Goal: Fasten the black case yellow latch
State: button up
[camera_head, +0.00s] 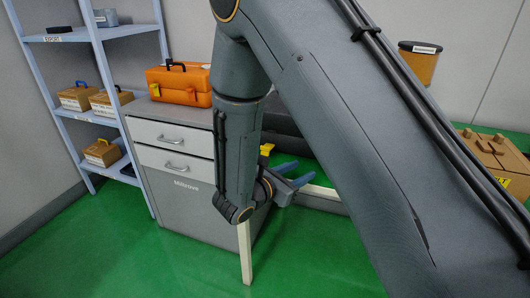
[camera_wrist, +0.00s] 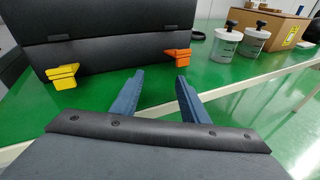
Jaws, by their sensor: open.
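The black case (camera_wrist: 115,50) stands on the green table top at the upper left of the wrist view, its lid down on its base. The yellow latch (camera_wrist: 62,77) juts from its front at the left, below the lid seam. An orange latch (camera_wrist: 177,60) sits on the front further right. My gripper (camera_wrist: 160,78) is open and empty, its blue fingers apart in front of the case, right of the yellow latch and below the orange one. In the head view my arm hides much of the black case (camera_head: 284,122); the yellow latch (camera_head: 266,149) shows beside my gripper (camera_head: 297,181).
Two lidded jars (camera_wrist: 226,44) and a cardboard box (camera_wrist: 272,24) stand on the green table (camera_wrist: 225,85) to the right. A grey drawer cabinet (camera_head: 180,190) with an orange toolbox (camera_head: 185,95) on top stands to the left. A shelf rack (camera_head: 105,75) is further left. The table's front edge lies below my fingers.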

aim_at(265, 154)
jog(key=w+a+n+t+y, duration=0.35)
jog(key=a+n+t, duration=0.25)
jog(key=a, duration=0.6)
jog(key=shift+y, duration=0.55)
jog(key=x, duration=0.2)
jog(key=p+x, duration=0.1)
jog(key=x, duration=0.1)
jog(key=f+x, duration=0.1)
jog(key=x, duration=0.2)
jog(key=shift+a, duration=0.25)
jog(key=shift+p, duration=0.3)
jog(key=c, duration=0.9)
